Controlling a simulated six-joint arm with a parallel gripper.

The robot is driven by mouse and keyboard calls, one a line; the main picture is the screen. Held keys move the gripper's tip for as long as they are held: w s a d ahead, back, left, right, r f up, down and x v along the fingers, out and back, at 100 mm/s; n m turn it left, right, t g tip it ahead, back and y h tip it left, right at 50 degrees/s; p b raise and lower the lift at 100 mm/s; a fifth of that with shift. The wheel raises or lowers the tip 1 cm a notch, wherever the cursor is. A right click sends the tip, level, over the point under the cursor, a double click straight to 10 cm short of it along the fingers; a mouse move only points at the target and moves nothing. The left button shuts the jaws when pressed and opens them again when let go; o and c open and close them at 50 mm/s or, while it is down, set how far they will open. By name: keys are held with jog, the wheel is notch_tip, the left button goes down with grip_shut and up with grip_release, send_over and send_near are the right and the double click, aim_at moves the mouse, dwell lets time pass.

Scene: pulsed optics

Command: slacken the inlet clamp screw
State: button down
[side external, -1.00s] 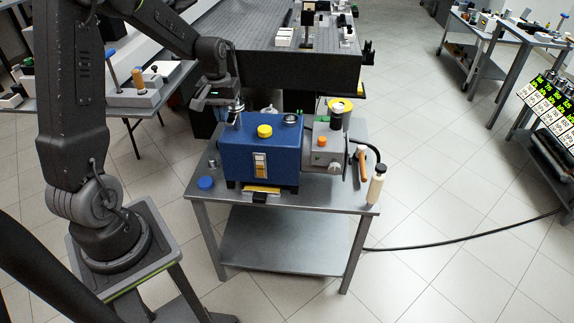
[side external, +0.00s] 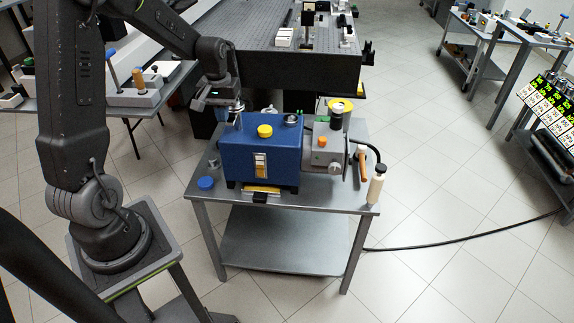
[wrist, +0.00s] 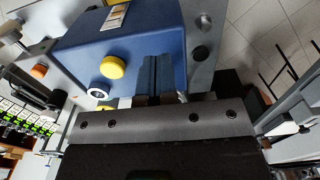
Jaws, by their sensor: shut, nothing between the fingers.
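The blue pump (side external: 262,155) stands on a small steel table, with a yellow cap (side external: 264,131) and a dark round port (side external: 290,118) on top. In the wrist view the same yellow cap (wrist: 112,67) and the white-ringed port (wrist: 98,93) lie left of my fingers. My gripper (side external: 238,122) is over the left end of the pump's top. In the wrist view its two dark fingers (wrist: 157,73) are together, with nothing seen between them, and overlap the blue casing. I cannot pick out the inlet clamp screw; my gripper hides that end of the top.
A grey motor block (side external: 325,150) with an orange knob adjoins the pump's right. A dark optical bench (side external: 300,65) is behind.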

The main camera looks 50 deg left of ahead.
jog(key=shift+d+f, duration=0.25)
jog(key=shift+f, duration=0.4)
jog(key=shift+w+d, duration=0.45)
jog(key=shift+w, duration=0.1)
jog(key=shift+d, duration=0.1)
notch_tip(320, 180, up, 6)
jog(key=shift+d+r, duration=0.15)
dwell(0.4)
